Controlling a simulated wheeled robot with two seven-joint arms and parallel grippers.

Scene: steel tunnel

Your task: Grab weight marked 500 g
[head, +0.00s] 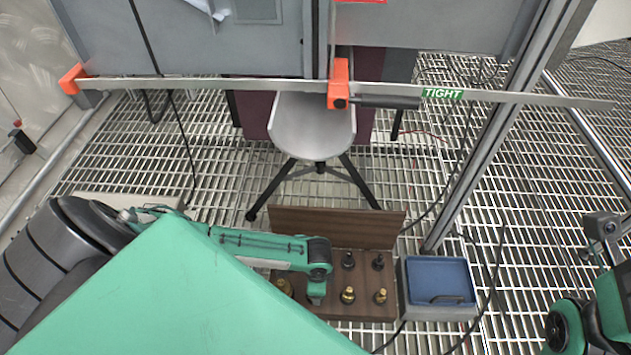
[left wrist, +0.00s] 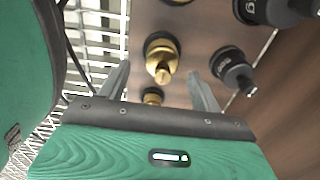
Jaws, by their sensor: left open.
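A brown wooden case (head: 335,308) holds brass and black knobbed weights. In the head view, two brass weights (head: 347,295) (head: 380,296) stand in the front row and two black weights (head: 348,260) (head: 378,262) behind. Another brass one (head: 285,287) is partly hidden by my left arm. My left gripper (head: 317,297) hangs over the case, open and empty. In the left wrist view, a brass weight (left wrist: 162,62) shows between its fingertips (left wrist: 158,80), apart from both. A black weight (left wrist: 234,72) is right of the right finger. The markings are unreadable. My right gripper's fingers are not visible.
The case's raised lid (head: 335,226) stands behind the weights. A blue-lined tray (head: 440,280) is right of the case. A grey stool (head: 312,125) stands behind it. A long metal bar (head: 250,90) crosses above, and an upright post (head: 490,135) stands at right.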

